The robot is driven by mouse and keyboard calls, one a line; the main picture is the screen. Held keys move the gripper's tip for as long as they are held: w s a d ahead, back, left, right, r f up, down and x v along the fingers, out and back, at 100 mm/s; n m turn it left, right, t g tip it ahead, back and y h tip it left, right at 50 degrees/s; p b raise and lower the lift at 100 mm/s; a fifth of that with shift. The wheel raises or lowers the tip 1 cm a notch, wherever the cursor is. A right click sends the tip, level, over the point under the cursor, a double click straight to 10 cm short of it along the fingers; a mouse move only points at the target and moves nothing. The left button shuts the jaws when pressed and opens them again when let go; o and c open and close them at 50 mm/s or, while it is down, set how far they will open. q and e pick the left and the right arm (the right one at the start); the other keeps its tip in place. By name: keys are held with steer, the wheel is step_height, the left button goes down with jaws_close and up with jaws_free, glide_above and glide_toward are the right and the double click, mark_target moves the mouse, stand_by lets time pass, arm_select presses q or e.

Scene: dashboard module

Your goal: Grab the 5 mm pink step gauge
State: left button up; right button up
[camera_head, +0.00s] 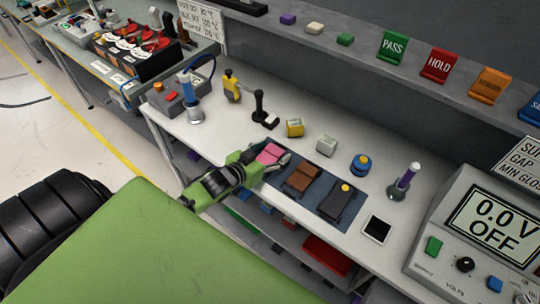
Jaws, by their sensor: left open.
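The pink step gauge (268,153) lies at the left end of a dark mat (322,190) on the white bench. My left gripper (283,160) is at the gauge's near right edge, with its jaws open. The gripper and wrist hide part of the gauge's near side. Whether a finger touches the gauge is too small to tell. My right gripper is not in view.
A brown gauge (302,178) and a dark gauge (341,202) with a yellow knob lie to the right on the mat. A yellow block (294,128) and a grey block (326,145) stand behind. A meter (480,235) stands at the right.

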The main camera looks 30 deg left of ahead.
arm_select(q)
steer(key=c, duration=1.2)
steer(key=shift+r, duration=0.1)
